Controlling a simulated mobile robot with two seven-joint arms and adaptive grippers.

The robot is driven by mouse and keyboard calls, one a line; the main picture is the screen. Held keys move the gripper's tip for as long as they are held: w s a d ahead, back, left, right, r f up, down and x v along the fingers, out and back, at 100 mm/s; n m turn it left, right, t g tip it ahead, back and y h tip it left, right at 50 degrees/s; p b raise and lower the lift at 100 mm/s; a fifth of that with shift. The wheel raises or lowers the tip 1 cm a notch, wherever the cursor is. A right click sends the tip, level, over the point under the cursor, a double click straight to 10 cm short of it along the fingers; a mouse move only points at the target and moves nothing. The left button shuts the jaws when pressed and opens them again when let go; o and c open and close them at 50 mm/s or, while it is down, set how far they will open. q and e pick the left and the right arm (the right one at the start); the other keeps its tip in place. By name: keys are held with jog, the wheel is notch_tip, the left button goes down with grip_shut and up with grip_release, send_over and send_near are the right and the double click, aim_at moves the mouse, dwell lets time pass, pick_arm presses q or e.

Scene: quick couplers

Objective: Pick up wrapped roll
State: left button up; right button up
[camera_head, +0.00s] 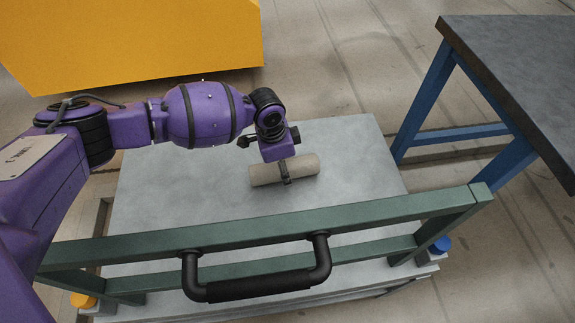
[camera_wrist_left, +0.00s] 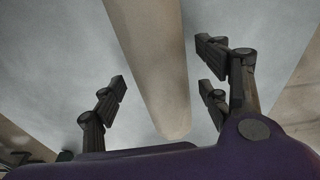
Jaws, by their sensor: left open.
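The wrapped roll (camera_head: 305,166) is a beige cylinder lying on the grey top of a cart (camera_head: 160,200). In the left wrist view the roll (camera_wrist_left: 150,60) runs from the top edge down between the fingers. My left gripper (camera_head: 285,178) is over the middle of the roll, pointing down. In the left wrist view my left gripper (camera_wrist_left: 165,90) is open, with fingers on both sides of the roll and visible gaps to it. The dark fingers hide a narrow strip of the roll in the head view. My right gripper is not in view.
A green rail (camera_head: 400,210) with a black handle (camera_head: 255,288) runs along the cart's near side. A dark-topped table with blue legs (camera_head: 520,80) stands at the right. A yellow block (camera_head: 130,45) is at the back left. The cart top around the roll is clear.

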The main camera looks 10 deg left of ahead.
pick_arm(q)
grip_shut()
jog(key=shift+w+r, duration=0.15)
dwell(0.5)
